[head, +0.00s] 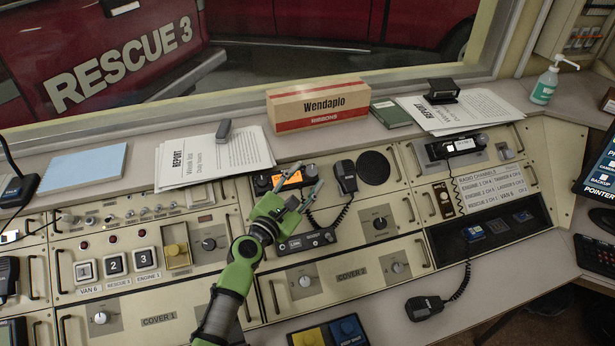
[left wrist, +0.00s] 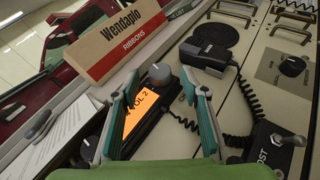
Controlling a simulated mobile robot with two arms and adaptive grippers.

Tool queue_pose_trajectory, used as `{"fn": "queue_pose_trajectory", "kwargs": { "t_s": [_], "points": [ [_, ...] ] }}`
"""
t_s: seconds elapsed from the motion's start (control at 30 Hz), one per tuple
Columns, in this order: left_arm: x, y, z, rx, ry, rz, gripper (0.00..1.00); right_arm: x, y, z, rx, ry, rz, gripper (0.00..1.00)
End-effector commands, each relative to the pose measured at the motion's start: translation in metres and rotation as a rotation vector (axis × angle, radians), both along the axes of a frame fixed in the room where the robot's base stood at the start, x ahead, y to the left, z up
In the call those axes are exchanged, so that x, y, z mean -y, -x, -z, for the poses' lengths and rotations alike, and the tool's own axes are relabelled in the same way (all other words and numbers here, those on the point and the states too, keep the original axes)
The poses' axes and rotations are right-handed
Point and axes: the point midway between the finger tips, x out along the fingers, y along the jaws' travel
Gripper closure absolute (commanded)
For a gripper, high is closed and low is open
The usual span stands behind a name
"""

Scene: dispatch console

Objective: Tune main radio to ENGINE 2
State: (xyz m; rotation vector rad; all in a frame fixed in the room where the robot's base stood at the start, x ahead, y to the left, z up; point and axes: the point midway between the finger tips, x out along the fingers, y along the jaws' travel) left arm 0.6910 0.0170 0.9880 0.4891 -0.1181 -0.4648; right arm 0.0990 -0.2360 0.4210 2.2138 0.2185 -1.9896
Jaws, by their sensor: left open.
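The radio with the lit orange display (head: 290,180) sits on the console below the window ledge. In the left wrist view, the end of its display text (left wrist: 136,112) looks like "OL 2"; the start is hidden by a finger. A grey round knob (left wrist: 160,72) is at the display's far end. My left gripper (head: 304,188) is open, with its fingers pointing toward the radio. In the left wrist view the knob appears between the fingertips (left wrist: 160,80); I cannot tell whether they touch it. My right gripper is not in view.
A hand microphone (head: 346,178) with a coiled cord is right of the radio. A Wendaplo box (head: 318,105) and report papers (head: 213,158) lie on the ledge. A radio channels card (head: 490,187) is at right, its small text hard to read. A second radio (head: 457,146) is above it.

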Motion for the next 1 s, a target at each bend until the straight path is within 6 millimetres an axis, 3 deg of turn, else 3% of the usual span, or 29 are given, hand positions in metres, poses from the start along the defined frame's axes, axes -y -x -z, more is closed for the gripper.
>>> {"fn": "queue_pose_trajectory", "kwargs": {
  "t_s": [0.17,0.47,0.6,1.0],
  "points": [
    [0.006,-0.01,0.0,0.0,-0.001,0.001,0.59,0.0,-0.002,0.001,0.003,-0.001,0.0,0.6],
    [0.006,-0.011,0.0,-0.001,-0.002,0.0,0.59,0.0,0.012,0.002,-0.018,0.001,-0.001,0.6],
    [0.006,-0.011,0.0,-0.001,-0.002,0.0,0.96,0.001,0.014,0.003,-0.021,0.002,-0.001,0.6],
    [0.004,-0.012,-0.002,-0.007,-0.028,0.039,0.97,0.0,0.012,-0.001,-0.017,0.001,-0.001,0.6]
  ]
}}
